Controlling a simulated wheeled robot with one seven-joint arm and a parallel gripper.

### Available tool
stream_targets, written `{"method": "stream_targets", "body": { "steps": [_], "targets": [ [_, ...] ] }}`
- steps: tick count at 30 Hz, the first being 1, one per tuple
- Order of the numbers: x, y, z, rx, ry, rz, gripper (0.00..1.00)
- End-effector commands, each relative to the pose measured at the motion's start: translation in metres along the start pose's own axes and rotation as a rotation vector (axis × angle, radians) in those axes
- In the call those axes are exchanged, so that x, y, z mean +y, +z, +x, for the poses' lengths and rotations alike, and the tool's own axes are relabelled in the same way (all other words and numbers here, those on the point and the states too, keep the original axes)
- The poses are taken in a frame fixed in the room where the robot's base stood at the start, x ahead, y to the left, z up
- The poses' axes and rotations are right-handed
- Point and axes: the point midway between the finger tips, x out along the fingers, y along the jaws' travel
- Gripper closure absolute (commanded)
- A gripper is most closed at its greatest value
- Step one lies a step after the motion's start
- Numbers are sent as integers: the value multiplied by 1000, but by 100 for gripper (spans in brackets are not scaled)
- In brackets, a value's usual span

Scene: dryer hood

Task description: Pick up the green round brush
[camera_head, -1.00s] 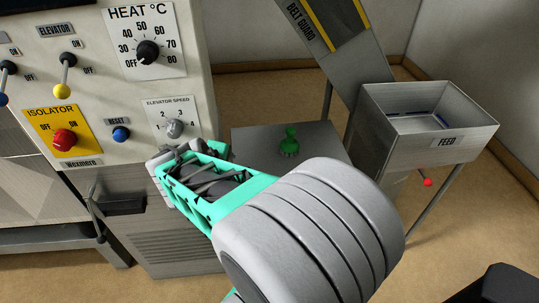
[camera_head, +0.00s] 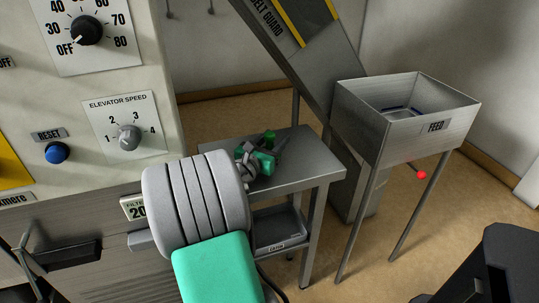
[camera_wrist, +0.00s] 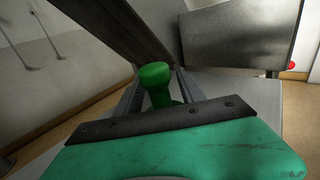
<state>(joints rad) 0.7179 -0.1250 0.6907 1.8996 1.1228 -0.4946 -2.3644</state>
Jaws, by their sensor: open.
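The green round brush (camera_head: 269,136) stands on the small grey side table and is partly hidden behind my gripper in the head view. In the wrist view its rounded green handle (camera_wrist: 155,76) rises upright, while its lower part is hidden behind my gripper's dark-edged teal body. My gripper (camera_head: 256,156) is low over the table, right at the brush. Its jaws are open, with the grey fingers to the left and right of the handle in the wrist view. I cannot tell whether either finger touches the brush.
The grey side table (camera_head: 315,165) has a lower tray (camera_head: 281,232). The control panel with the elevator speed knob (camera_head: 129,138) is close on the left. The sloping belt guard (camera_head: 290,35) rises behind, and the feed hopper (camera_head: 436,128) stands to the right.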

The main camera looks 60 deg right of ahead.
Motion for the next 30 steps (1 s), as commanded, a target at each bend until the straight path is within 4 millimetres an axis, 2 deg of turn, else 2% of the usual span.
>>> {"method": "stream_targets", "body": {
  "steps": [6,23,30],
  "targets": [
    [-1,1,2,-1,-2,1,54],
    [-1,1,2,0,-2,2,100],
    [-1,1,2,0,-2,2,100]
  ]
}}
